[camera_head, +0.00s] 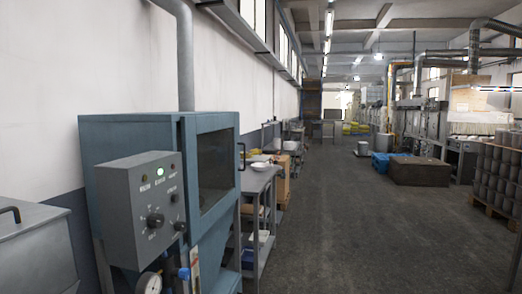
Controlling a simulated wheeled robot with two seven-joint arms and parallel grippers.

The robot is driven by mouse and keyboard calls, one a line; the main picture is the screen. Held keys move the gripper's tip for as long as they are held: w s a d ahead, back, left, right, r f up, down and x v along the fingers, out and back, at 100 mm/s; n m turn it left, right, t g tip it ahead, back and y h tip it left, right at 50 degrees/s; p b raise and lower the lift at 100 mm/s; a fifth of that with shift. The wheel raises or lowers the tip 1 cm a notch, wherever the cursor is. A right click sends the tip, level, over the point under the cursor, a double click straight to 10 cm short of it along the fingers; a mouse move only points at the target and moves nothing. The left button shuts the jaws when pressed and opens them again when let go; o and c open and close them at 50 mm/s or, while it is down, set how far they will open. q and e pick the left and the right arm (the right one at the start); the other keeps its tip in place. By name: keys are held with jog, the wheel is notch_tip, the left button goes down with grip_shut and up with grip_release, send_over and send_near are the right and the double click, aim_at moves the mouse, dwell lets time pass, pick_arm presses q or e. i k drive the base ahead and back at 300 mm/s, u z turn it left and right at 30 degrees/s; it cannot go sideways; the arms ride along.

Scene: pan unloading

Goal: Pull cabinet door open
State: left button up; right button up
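A blue-grey metal cabinet (150,130) stands at the left against the wall. Its door (217,165), with a dark window, faces right toward the aisle and looks shut. A dark handle (242,156) sticks out at the door's far edge. A grey control box (140,210) with knobs and a lit green lamp is on the cabinet's near side. Neither of my grippers shows in the head view.
A grey shelf table (258,182) with bowls stands just beyond the cabinet. A grey bin (28,250) is at the near left. The floor (340,230) to the right is clear. A brown box (420,171) and a loaded pallet (497,205) stand farther right.

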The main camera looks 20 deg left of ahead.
aim_at(197, 225)
jog(key=z, duration=0.1)
jog(key=i, duration=1.9)
jog(key=u, duration=0.9)
jog(key=i, duration=1.25)
jog(key=u, duration=1.3)
